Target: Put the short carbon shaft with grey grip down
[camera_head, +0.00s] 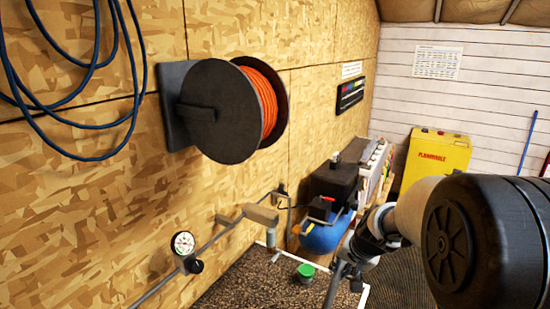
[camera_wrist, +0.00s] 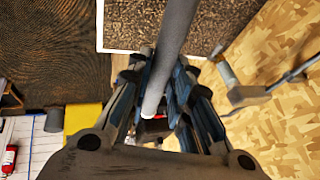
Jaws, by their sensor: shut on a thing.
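The short carbon shaft with grey grip shows as a thick grey rod (camera_wrist: 174,45) in the wrist view, running from the top edge down between my fingers to a pale end. My gripper (camera_wrist: 158,85) is shut around it, with a finger on each side. In the head view my gripper (camera_head: 347,262) is small and partly hidden behind my arm, and a dark rod-like part (camera_head: 334,285) slants down from it over the right edge of the bench. The shaft's far end is cut off in the wrist view. I cannot tell whether it touches the bench.
A dark speckled bench top (camera_head: 235,291) with a pale edge lies below, with a green-topped cup (camera_head: 306,271) near its back. A pipe with a gauge (camera_head: 184,243) runs along the wall at left. A blue compressor (camera_head: 322,236) stands behind the bench. A hose reel (camera_head: 222,112) juts from the wall.

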